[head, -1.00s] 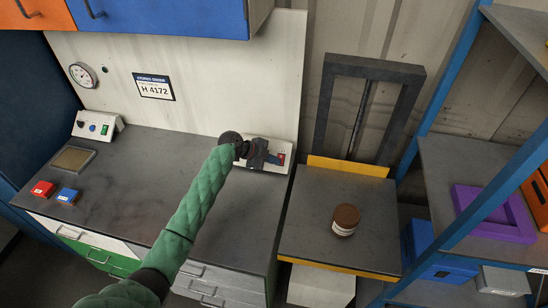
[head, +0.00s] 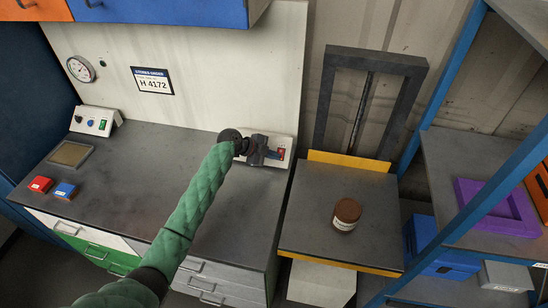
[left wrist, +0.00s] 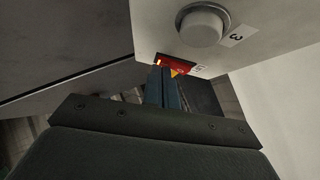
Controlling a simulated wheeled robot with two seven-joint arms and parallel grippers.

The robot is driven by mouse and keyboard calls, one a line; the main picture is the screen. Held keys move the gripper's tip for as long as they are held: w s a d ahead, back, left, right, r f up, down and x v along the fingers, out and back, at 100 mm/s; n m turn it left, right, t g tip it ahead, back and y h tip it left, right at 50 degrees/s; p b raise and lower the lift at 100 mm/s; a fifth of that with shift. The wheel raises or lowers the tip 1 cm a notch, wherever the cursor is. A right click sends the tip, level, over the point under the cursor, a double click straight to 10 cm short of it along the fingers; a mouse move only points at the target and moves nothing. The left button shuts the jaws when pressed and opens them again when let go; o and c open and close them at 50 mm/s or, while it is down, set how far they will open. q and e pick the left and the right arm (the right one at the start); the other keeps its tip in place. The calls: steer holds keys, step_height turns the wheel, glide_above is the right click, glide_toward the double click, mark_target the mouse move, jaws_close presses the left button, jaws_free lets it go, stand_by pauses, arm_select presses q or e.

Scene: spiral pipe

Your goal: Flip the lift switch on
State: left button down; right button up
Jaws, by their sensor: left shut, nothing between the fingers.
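The red switch (head: 281,154) is on a white control box (head: 250,158) at the right end of the counter. My left gripper (head: 273,156) is shut and empty, with its tips right beside the switch. In the left wrist view, the closed fingers (left wrist: 166,88) point at the red switch (left wrist: 174,67) and cover part of it. I cannot tell whether they touch it. A small bright spot shows at its left end; its on or off position is not clear. The lift platform (head: 305,230) stands to the right. My right gripper is not in view.
A round grey knob (left wrist: 203,25) marked 3 is beside the switch. A brown-lidded jar (head: 346,214) stands on the platform. Red (head: 40,185) and blue (head: 65,191) blocks lie on the left counter. A blue-framed shelf (head: 470,190) bounds the right side.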

arm_select(q)
steer(key=shift+r, duration=0.8)
